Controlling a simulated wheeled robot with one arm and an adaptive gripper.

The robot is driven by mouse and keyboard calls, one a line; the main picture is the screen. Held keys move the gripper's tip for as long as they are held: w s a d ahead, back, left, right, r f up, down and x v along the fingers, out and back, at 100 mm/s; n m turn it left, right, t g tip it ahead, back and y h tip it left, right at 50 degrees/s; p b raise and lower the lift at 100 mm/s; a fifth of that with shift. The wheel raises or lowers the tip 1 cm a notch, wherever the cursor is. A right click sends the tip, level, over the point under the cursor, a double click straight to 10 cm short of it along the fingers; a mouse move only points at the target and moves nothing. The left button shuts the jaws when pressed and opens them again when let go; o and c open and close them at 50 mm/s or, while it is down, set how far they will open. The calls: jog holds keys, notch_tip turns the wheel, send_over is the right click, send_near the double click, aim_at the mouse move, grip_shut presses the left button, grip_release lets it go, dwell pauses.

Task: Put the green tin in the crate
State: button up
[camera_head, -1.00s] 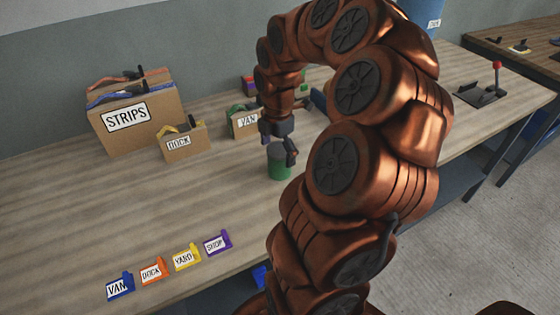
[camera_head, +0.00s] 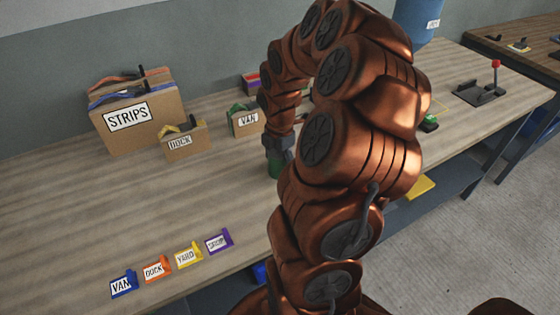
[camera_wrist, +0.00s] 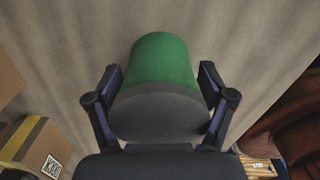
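The green tin (camera_wrist: 160,62), with a dark grey end, stands on the bench between the two fingers of my gripper (camera_wrist: 160,85) in the wrist view. A narrow gap shows between each fingertip and the tin, so my gripper looks open around it. In the head view my gripper (camera_head: 278,157) is low over the tin (camera_head: 274,170), and my arm hides part of both. I cannot surely make out the crate in either view.
Cardboard boxes labelled STRIPS (camera_head: 138,132), DOCK (camera_head: 186,145) and VAN (camera_head: 245,122) stand behind. Several coloured label holders, one a blue VAN holder (camera_head: 122,285), line the front edge. A red-knobbed lever (camera_head: 482,92) stands right. The left bench top (camera_head: 60,205) is clear.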

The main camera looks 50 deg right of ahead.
jog(key=c, duration=1.1)
